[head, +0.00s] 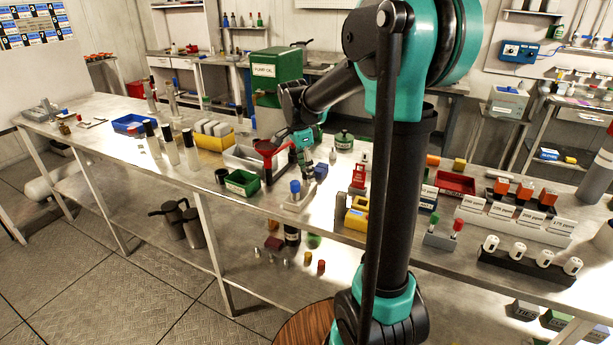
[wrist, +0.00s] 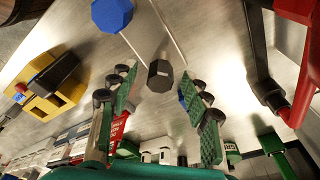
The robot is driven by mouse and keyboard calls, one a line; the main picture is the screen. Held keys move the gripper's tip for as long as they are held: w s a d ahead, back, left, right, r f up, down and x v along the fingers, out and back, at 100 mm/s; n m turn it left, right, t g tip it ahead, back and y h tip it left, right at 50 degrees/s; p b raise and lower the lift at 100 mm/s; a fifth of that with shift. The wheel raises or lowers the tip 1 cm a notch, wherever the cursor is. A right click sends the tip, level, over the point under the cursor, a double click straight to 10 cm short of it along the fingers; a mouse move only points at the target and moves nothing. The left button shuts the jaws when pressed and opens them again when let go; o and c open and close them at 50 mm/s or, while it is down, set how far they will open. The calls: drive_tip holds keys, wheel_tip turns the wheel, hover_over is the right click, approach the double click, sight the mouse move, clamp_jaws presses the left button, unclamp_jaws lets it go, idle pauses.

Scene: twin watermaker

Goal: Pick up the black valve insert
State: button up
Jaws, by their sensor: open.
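A black hexagonal piece (wrist: 160,76), which looks like the black valve insert, stands on the light holder plate (wrist: 148,42) in the wrist view. My gripper (wrist: 160,88) is open, with its green-padded fingers on either side of the piece. I cannot tell whether they touch it. A blue octagonal cap (wrist: 111,14) is on the same holder, beyond the black piece. In the head view my gripper (head: 306,174) points down over the holder (head: 298,202), beside the blue cap (head: 295,187). The black piece is not clearly visible there.
A blue block (head: 321,171) is close on the right. Red (head: 359,176) and yellow (head: 356,216) fixtures stand further right.

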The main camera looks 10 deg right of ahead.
drive_tip(key=shift+f, duration=0.2)
clamp_jaws()
drive_tip(key=shift+r, duration=0.15)
wheel_tip(320, 180, up, 20)
idle(0.7)
